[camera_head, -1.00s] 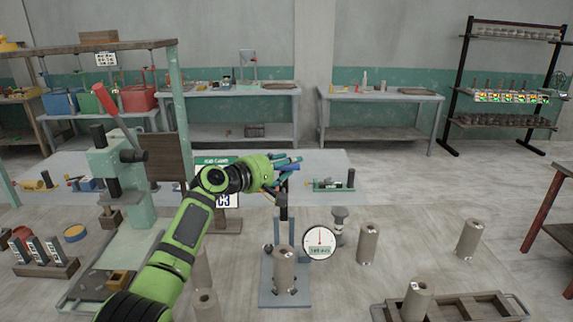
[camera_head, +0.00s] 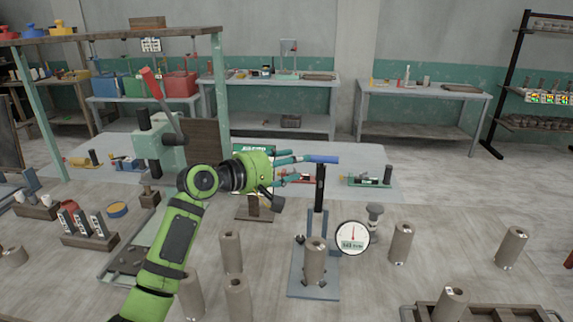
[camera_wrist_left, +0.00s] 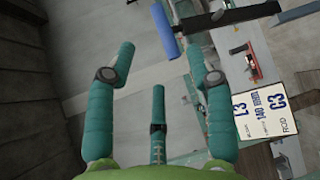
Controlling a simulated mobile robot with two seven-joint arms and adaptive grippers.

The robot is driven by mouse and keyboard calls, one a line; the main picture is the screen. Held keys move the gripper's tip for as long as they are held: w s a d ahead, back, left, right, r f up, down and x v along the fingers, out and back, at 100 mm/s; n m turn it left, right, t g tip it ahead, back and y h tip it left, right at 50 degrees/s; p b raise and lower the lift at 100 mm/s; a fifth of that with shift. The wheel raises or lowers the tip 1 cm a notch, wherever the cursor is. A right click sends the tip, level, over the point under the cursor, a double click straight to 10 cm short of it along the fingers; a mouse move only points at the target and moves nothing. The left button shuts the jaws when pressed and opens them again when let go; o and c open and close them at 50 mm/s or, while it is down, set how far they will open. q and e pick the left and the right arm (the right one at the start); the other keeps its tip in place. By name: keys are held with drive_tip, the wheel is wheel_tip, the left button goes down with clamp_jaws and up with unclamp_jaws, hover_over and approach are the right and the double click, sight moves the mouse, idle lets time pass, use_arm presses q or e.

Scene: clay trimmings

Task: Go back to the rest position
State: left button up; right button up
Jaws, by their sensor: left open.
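My left gripper (camera_head: 290,166) is open, its teal fingers spread and pointing right in the head view. A blue handle (camera_head: 323,159) on top of a black post (camera_head: 320,188) is just beyond the fingertips. In the left wrist view, the blue handle (camera_wrist_left: 164,32) lies ahead of the spread fingers, with nothing between them. Below the post, a grey-brown clay cylinder (camera_head: 315,260) stands on a blue-grey press base (camera_head: 300,284). My right gripper is not in view.
A round dial gauge (camera_head: 352,238) stands right of the press. Several clay cylinders stand around, such as one (camera_head: 401,244) at the right. A green lever press (camera_head: 160,145) is behind my left arm.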

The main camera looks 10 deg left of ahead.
use_arm(q)
drive_tip(key=shift+s+a+r, duration=0.1)
drive_tip(key=shift+s+a, duration=0.4)
drive_tip(key=shift+a, duration=0.05)
drive_tip(key=shift+d, duration=0.1)
